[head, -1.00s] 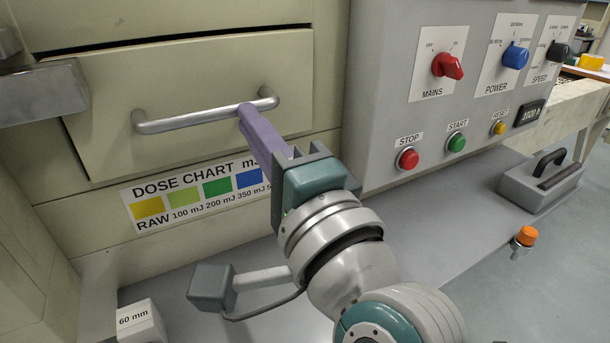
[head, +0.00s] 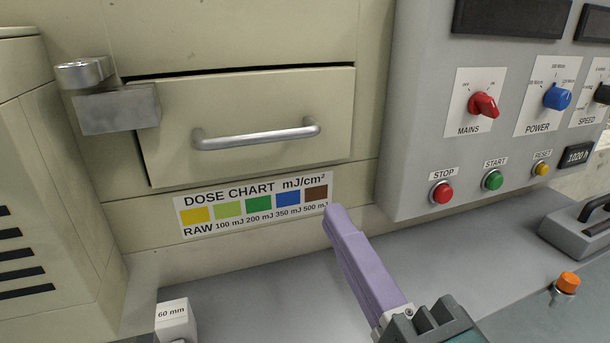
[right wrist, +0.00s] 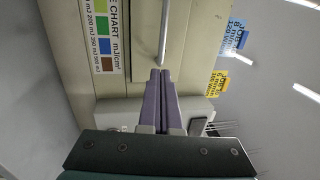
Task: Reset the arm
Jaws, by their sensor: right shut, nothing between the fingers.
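My right gripper (head: 334,212) has long purple fingers that are shut with nothing between them. In the head view it reaches in from the lower right, its tips in front of the machine just beside the right end of the dose chart (head: 255,203). The drawer handle (head: 255,139) is above and to the left of the tips, apart from them. In the right wrist view the closed fingers (right wrist: 159,78) point toward the same machine, with the handle (right wrist: 165,32) beyond the tips. My left gripper is not in view.
The cream drawer (head: 240,105) stands slightly open at its top. A grey control panel (head: 415,150) with knobs and buttons is at the right. A white 60 mm block (head: 175,322), an orange-topped knob (head: 568,282) and a grey block with a handle (head: 580,232) are on the grey ledge.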

